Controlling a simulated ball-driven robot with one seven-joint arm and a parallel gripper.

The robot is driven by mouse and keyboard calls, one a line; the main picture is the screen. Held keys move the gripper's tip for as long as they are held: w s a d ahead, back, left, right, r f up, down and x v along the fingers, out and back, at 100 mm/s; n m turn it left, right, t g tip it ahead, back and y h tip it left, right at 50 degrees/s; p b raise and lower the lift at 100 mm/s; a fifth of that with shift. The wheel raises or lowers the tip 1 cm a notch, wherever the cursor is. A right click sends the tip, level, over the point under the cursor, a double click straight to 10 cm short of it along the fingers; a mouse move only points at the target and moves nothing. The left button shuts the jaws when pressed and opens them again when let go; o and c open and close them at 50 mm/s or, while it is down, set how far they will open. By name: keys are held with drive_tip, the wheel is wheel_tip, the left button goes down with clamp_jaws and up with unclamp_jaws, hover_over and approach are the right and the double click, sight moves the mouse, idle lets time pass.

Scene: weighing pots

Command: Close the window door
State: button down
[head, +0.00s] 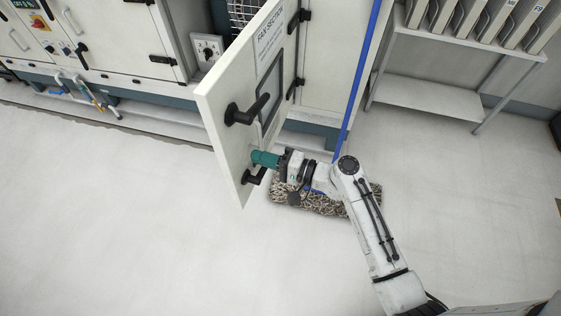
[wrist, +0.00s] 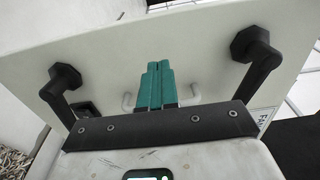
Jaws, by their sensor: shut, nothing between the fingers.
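The window door (head: 222,135) is a white panel labelled FAN SECTION, with a dark-framed window (head: 272,85). It stands swung open from the white cabinet. An upper black handle (head: 247,108) and a lower black handle (head: 253,177) sit on its labelled face. My gripper (head: 262,158) has teal fingers, shut and empty, at that face between the two handles, closer to the lower one. In the wrist view the shut fingers (wrist: 157,85) point at the door panel (wrist: 200,65), with a black handle on each side. I cannot tell whether the fingertips touch the panel.
The opening beside the door shows a wire guard (head: 243,12) and a white box with a dial (head: 207,48). A speckled mat (head: 310,205) lies under my arm. A blue pole (head: 358,85) and a shelf rack (head: 425,98) stand at right. The floor at left is clear.

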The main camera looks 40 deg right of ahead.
sight(236, 150)
drive_tip(key=shift+x, duration=2.15)
drive_tip(key=shift+w, duration=0.1)
